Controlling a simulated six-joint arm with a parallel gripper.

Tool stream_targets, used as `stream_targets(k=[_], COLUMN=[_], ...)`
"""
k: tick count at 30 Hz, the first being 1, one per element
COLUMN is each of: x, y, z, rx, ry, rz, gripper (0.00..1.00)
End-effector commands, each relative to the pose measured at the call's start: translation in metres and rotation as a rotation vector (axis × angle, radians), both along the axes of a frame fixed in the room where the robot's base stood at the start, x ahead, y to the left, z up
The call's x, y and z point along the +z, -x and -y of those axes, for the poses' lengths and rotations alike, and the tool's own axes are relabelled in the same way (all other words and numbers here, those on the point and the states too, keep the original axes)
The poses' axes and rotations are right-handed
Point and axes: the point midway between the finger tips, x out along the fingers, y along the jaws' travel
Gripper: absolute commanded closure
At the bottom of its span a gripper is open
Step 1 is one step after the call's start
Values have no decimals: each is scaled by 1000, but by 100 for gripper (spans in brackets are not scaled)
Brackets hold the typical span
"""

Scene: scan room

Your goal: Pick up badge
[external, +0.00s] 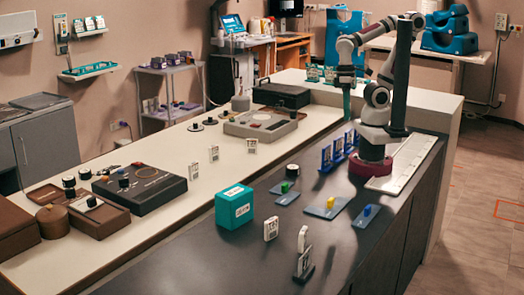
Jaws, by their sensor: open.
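Several small white upright cards with dark markings look like badges; I cannot tell which one the task means. One badge (271,228) stands on the dark counter to the right of the teal box. Another white piece (302,238) stands beside it, and one more (304,262) stands in a dark holder near the front. Others stand on the pale counter (252,146). My gripper (347,115) points down at the back, above the blue holders and far from the front badges. It is open and appears empty; its fingertips are small in view.
A teal box (235,206) stands left of the front badges. Blue upright holders (338,148) stand beside my base. A black-topped console (139,187) sits at left.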

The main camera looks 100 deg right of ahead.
Motion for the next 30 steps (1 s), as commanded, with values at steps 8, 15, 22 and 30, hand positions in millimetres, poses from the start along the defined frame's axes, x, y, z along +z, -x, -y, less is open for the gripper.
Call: stream_targets(k=[8, 15, 22, 30], x=[0, 7, 20, -39], y=[0, -19, -195, -250], z=[0, -5, -144, -352], rx=[-2, 72, 810, 1409], ry=[-2, 1, 9, -7], rz=[-2, 20, 271, 528], gripper=[48, 48, 48, 48])
